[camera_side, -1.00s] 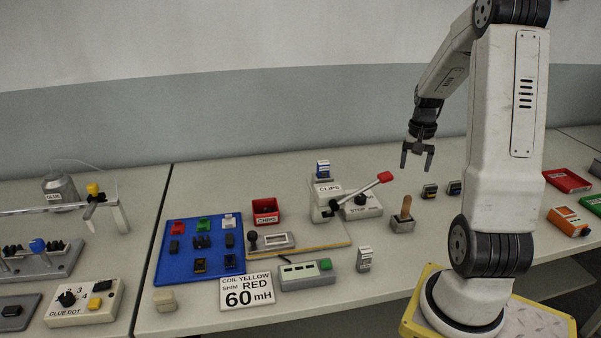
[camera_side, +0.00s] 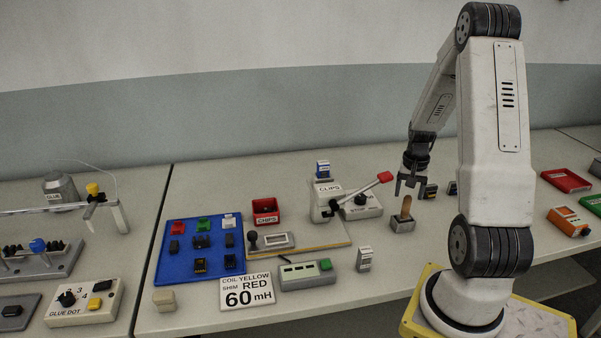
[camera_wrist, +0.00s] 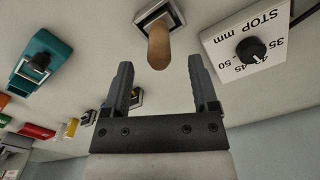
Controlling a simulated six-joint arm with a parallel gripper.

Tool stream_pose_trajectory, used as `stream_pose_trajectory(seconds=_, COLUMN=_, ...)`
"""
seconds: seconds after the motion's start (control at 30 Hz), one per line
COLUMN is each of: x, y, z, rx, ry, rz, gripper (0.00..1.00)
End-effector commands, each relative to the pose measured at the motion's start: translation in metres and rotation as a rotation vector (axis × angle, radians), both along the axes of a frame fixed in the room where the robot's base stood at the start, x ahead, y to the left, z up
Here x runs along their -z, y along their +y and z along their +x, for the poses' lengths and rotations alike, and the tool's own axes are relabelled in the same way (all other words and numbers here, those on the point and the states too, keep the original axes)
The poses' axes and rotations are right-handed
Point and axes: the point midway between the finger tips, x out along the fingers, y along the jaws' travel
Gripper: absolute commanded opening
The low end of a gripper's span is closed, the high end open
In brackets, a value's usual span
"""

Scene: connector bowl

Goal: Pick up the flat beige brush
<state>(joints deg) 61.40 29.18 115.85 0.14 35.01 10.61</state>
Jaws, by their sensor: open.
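The brush, with a rounded tan wooden handle (camera_side: 406,206), stands upright in a small grey holder (camera_side: 402,224) on the table. My gripper (camera_side: 411,192) is open and empty, above and close to the handle. In the wrist view the open fingers (camera_wrist: 158,62) point toward the handle, which lies roughly midway between their tips. The brush's lower part is hidden inside the holder.
A STOP mm box (camera_side: 362,204) with a knob and a red-tipped lever (camera_side: 385,177) stand left of my gripper. Small dark blocks (camera_side: 431,190) sit behind it. A small grey dispenser (camera_side: 364,258) stands nearer the front edge. The table around the holder is mostly clear.

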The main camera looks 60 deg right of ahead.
Motion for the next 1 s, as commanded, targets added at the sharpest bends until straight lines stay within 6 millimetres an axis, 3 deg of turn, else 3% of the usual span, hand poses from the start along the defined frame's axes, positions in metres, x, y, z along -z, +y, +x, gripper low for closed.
stream_pose_trajectory(seconds=0.27, x=0.005, y=0.0, z=0.0, rx=0.0, ry=0.0, rz=0.0, gripper=0.76)
stream_pose_trajectory(seconds=0.7, x=0.047, y=0.0, z=-0.001, rx=0.0, ry=0.0, rz=0.001, gripper=0.76)
stream_pose_trajectory(seconds=1.0, x=0.052, y=0.0, z=-0.001, rx=0.0, ry=0.0, rz=-0.001, gripper=0.76)
